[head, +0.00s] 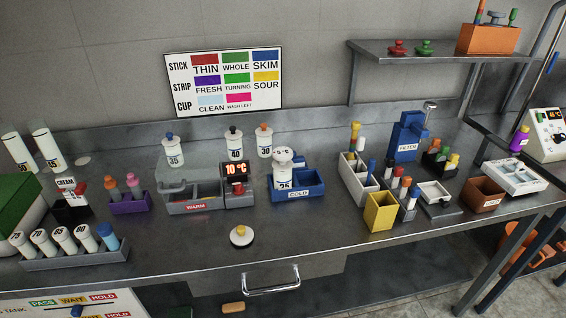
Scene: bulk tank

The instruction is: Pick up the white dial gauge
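A white round piece marked "5 °C" (283,155), which looks like the dial gauge, sits on top of a white jar marked 25 (284,179). The jar stands in the blue tray labelled COLD (312,185), right of the middle of the bench. Whether the gauge only rests on the jar or goes into it, I cannot tell. A separate white disc with a yellow knob (241,236) lies on the bare bench near the front edge. Neither of my grippers is in the head view.
Numbered jars (235,146) stand behind. The bench front is mostly clear.

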